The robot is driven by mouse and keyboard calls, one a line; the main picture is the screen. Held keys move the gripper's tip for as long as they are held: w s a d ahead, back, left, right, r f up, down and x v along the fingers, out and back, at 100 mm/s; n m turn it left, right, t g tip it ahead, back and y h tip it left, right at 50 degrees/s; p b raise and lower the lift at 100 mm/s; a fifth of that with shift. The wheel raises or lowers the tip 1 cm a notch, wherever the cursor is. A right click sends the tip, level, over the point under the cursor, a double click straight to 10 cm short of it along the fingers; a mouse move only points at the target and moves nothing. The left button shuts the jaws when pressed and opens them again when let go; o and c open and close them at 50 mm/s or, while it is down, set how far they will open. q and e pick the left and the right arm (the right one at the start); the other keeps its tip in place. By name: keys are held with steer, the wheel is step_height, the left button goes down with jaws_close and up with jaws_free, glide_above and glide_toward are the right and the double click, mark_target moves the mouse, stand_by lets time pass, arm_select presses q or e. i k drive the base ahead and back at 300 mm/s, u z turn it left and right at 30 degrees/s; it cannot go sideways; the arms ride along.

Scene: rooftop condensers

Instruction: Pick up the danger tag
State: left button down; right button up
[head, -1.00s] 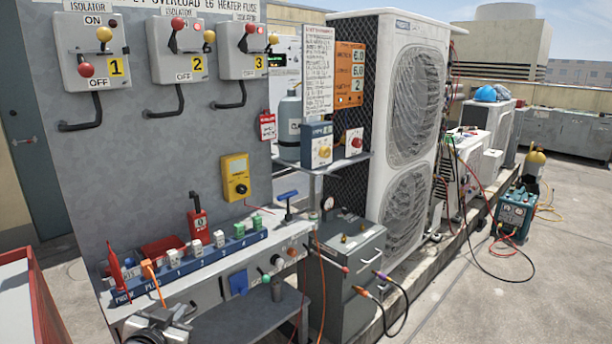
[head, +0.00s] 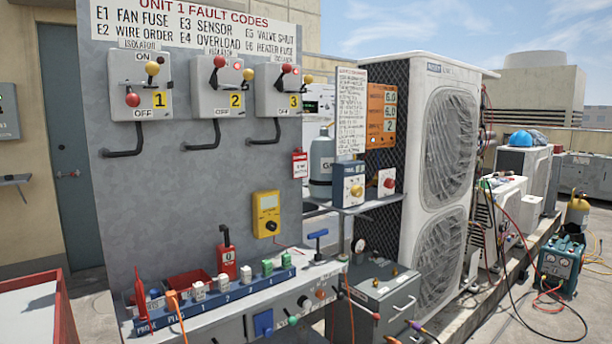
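The danger tag (head: 300,165) is a small red and white tag. It hangs near the right edge of the grey panel (head: 190,200), below the third isolator box (head: 278,93). It is left of the grey gas cylinder (head: 321,158) and nothing covers it. Neither of my grippers shows in the head view.
A bench (head: 215,318) below the panel carries a blue rack (head: 215,300), a red padlock-like item (head: 226,255) and small plugs. A yellow meter (head: 266,214) is on the panel. A tall condenser (head: 440,170) stands right. A red-edged tray (head: 35,310) is lower left.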

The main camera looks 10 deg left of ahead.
mark_target(300, 159)
steer(key=z, duration=0.5)
steer(key=i, duration=0.65)
steer(key=z, duration=0.85)
steer(key=i, duration=1.25)
steer(key=u, duration=1.05)
steer(key=i, duration=0.85)
steer(key=u, duration=0.75)
